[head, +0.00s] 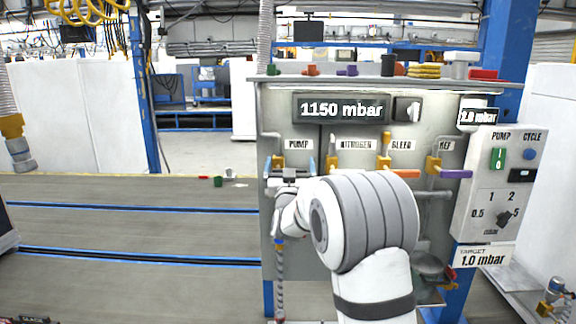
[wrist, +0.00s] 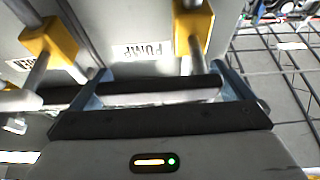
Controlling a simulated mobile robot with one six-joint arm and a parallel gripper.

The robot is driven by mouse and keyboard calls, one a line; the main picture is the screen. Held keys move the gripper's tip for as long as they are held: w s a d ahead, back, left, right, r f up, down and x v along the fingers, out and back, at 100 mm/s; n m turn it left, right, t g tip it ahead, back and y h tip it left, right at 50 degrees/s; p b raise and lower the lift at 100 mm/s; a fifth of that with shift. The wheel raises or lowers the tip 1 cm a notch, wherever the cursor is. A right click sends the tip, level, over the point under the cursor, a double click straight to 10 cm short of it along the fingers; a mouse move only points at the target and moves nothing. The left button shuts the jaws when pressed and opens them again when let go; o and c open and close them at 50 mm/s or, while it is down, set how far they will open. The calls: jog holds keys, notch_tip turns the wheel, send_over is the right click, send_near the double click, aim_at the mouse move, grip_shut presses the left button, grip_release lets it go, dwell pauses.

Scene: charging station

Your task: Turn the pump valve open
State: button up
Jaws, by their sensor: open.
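The pump valve (head: 277,162) has a yellow body under the PUMP label, at the left of the grey panel. Its yellow body also shows in the wrist view (wrist: 194,32), near the upside-down PUMP label. A pale bar with a dark upper side, which looks like its handle (wrist: 158,92), lies crosswise between my fingers. My gripper (wrist: 162,78) is open, with one blue-grey finger near each end of the bar. I cannot tell whether either finger touches it. In the head view my gripper (head: 290,166) is at the pump valve, and my arm hides part of the panel.
The nitrogen valve (head: 332,163), the bleed valve with an orange handle (head: 405,174) and the REF valve with a purple handle (head: 455,174) are to the right. The display (head: 341,109) reads 1150 mbar. A control box (head: 492,180) stands at the right. Open floor lies left.

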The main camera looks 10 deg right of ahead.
jog(key=shift+c, duration=0.2)
jog(key=c, duration=1.1)
jog(key=shift+a, duration=0.1)
